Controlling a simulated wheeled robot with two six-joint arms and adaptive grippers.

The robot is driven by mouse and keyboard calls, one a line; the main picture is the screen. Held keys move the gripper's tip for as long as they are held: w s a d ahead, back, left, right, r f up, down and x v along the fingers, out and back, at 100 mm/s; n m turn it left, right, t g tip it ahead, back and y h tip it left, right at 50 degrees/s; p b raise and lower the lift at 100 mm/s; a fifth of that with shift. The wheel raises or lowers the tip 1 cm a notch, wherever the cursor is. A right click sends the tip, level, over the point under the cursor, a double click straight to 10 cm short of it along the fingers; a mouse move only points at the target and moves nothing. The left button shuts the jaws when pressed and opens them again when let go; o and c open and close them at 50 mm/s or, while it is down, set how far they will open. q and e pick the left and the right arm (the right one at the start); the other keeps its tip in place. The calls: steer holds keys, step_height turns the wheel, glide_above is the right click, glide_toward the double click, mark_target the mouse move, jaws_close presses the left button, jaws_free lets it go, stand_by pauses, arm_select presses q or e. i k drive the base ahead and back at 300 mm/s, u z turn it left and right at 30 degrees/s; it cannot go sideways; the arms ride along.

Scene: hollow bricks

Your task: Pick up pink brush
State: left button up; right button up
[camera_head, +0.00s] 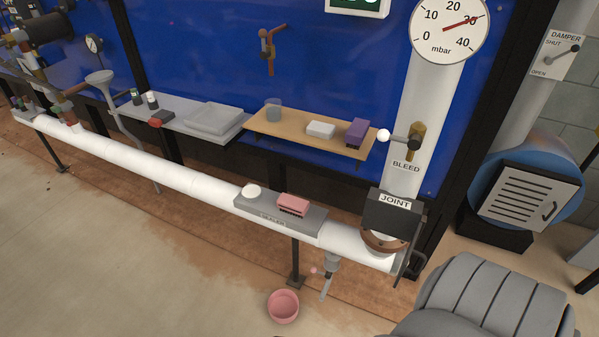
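A pink brush (293,203) with a dark lower side lies on a grey shelf plate (252,213) on top of the long white pipe. A white round object (252,191) sits to its left on the same plate. Nothing touches the brush from above. Neither of my grippers shows in the head view.
A black box marked JOINT (392,212) stands right of the plate. Behind, a wooden shelf (285,127) holds a grey cup (273,110), a white block (321,130) and a purple block (357,132). A pink bowl (283,306) is on the floor below. A grey ribbed object (490,300) fills the lower right.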

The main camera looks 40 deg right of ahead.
mark_target(297, 206)
steer(key=z, duration=0.6)
steer(key=i, duration=0.8)
steer(key=z, duration=0.85)
